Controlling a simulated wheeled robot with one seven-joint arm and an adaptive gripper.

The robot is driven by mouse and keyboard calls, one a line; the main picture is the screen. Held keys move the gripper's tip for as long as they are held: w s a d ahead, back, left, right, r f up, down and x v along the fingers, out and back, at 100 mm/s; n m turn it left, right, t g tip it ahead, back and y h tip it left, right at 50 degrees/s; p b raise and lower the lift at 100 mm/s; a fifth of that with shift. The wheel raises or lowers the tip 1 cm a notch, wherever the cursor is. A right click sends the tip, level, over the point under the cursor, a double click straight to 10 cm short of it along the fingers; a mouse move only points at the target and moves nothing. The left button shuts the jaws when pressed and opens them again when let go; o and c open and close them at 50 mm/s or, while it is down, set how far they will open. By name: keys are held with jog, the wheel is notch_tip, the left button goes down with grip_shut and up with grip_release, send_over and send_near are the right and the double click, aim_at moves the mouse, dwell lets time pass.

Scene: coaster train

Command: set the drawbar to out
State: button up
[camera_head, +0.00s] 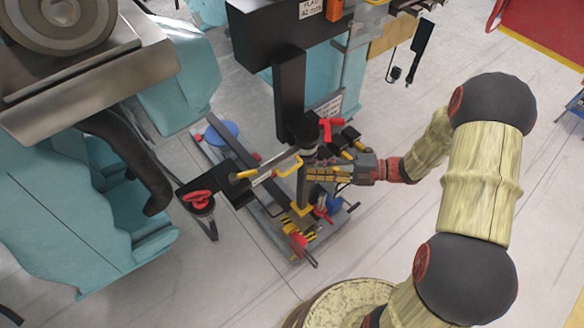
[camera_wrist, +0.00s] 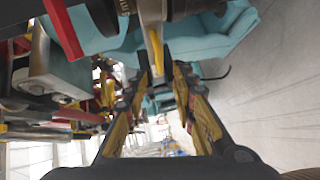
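My gripper (camera_head: 312,173) reaches in from the right to the middle of the coupling gear between the two teal cars. In the wrist view its two yellow-padded fingers (camera_wrist: 163,82) are apart, with a visible gap between them. A pale metal bar with a yellow grip, seemingly the drawbar (camera_wrist: 157,48), runs down toward the gap between the fingertips; I cannot tell if they touch it. In the head view a metal bar with a yellow handle (camera_head: 290,165) lies just left of the fingertips. Its inner end is hidden among the dark post and fittings.
A red handwheel (camera_head: 197,200) sits on a dark bracket to the left. A dark hose (camera_head: 130,155) hangs from the left car. A black upright post (camera_head: 289,95) and red fittings (camera_head: 328,130) stand close above my gripper. Open floor (camera_head: 235,285) lies below.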

aim_at(291, 170)
jog(key=b+x, duration=0.1)
jog(key=x, duration=0.6)
jog(key=shift+a+f, duration=0.1)
jog(key=shift+a, duration=0.15)
grip_shut()
dwell(0.7)
